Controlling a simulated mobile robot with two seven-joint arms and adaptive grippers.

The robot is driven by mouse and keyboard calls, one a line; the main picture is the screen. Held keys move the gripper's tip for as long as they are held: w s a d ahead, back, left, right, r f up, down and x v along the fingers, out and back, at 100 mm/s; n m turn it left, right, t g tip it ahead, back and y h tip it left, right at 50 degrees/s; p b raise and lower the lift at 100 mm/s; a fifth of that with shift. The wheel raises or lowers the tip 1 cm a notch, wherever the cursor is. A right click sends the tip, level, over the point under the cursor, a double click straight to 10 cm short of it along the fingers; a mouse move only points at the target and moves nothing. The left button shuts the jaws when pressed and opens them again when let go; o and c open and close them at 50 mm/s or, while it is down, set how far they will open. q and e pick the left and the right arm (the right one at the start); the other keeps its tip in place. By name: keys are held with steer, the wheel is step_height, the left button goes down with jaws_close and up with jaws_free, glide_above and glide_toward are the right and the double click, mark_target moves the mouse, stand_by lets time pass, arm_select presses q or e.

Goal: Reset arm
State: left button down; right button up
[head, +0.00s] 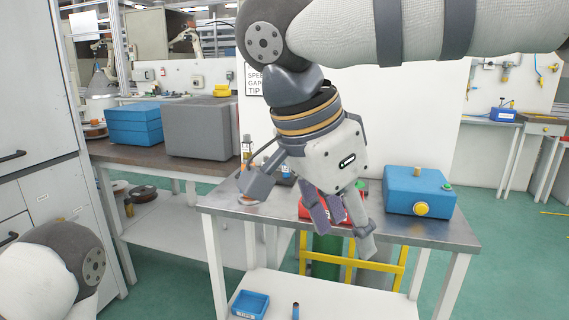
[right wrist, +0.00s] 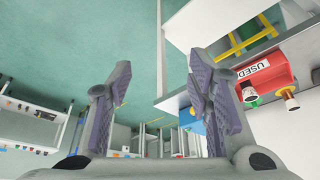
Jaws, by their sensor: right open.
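My right gripper (head: 340,228) hangs from the right arm above the small metal table (head: 275,205), pointing downward. Its fingers are spread and empty; they also show apart in the right wrist view (right wrist: 160,75), with nothing between them. A red box (head: 308,209) is partly hidden behind the fingers. In the right wrist view the red box (right wrist: 268,72) carries the label "USED" and lies to the right of the fingers. Whether the fingers touch it cannot be told. Only a rounded part of my left arm shows at the lower left of the head view; its gripper is out of sight.
A blue box with a yellow button (head: 420,192) stands right of the gripper on the table. A blue case (head: 134,124) and a grey case (head: 200,128) stand on the left bench. Green floor is open at right.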

steer(key=w+d+f+t+h, duration=0.1)
steer(key=w+d+f, duration=0.15)
steer(key=f, duration=0.25)
steer(key=w+d+f+n+t+h, duration=0.1)
steer(key=w+d+f, duration=0.15)
steer(key=f, duration=0.25)
steer(key=w+d+f+t+h, duration=0.1)
steer(key=w+d+f, duration=0.15)
steer(key=f, duration=0.25)
step_height(320, 180, down, 12)
steer(key=d+n+t+y, duration=0.2)
steer(key=n, duration=0.2)
steer(key=s+d+f+n+g+y, duration=0.3)
steer(key=s+f+n+y, duration=0.15)
steer(key=s+f, duration=1.1)
arm_select(q)
steer(key=shift+w, duration=0.3)
arm_select(e)
steer(key=s+d+n+g, duration=0.2)
steer(key=s+g, duration=0.3)
steer(key=s, duration=1.4)
steer(key=shift+s+d+f+g, duration=0.15)
steer(key=shift+s+d+g, duration=0.05)
steer(key=shift+d+g, duration=0.2)
